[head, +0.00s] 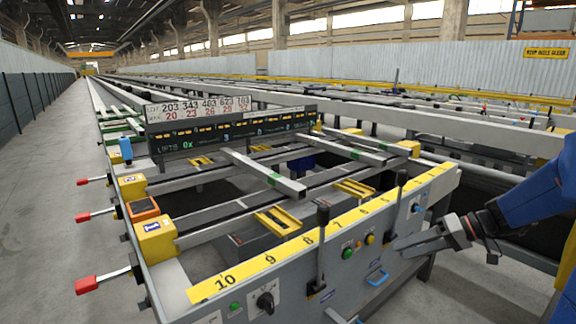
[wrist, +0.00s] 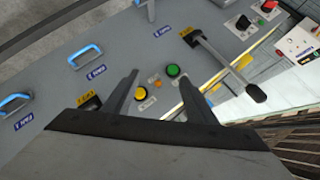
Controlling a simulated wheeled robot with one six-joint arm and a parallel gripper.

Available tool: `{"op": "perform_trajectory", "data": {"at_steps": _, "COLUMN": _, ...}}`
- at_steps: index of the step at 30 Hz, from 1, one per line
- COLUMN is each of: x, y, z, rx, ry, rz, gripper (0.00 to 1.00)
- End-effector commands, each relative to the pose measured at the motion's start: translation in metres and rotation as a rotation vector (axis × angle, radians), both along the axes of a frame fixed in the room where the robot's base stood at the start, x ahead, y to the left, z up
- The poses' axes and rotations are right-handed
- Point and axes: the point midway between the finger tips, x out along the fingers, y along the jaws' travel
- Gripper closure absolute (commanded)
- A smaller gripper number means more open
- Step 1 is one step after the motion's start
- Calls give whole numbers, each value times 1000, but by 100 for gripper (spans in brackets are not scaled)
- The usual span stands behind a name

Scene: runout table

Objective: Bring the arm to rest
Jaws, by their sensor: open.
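My gripper (head: 408,245) is at the right in the head view, at the end of my blue arm. It is beside the front panel of the runout table (head: 200,306). In the wrist view my gripper (wrist: 158,98) shows two dark fingers spread apart with nothing held between them. A yellow button (wrist: 140,94) and a green button (wrist: 173,71) on the panel show beyond the fingers. In the head view the same green button (head: 347,253) and yellow button (head: 370,239) are left of the gripper. I cannot tell whether the fingertips touch the panel.
A black-handled lever (head: 322,215) stands up from the panel left of my gripper. Blue handles (head: 377,278) stick out from it. Red-tipped levers (head: 88,284) project at the left side. A display board (head: 230,130) stands over the table. The grey floor at left is clear.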

Motion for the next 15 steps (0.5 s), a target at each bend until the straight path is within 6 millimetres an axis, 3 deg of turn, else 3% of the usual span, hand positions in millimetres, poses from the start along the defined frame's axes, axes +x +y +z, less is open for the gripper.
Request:
{"op": "perform_trajectory", "data": {"at_steps": 6, "x": -57, "y": 41, "z": 2, "rx": -153, "ry": 116, "rz": 18, "gripper": 48}}
{"op": "perform_trajectory", "data": {"at_steps": 15, "x": -130, "y": 66, "z": -2, "rx": -377, "ry": 208, "rz": -29, "gripper": 48}}
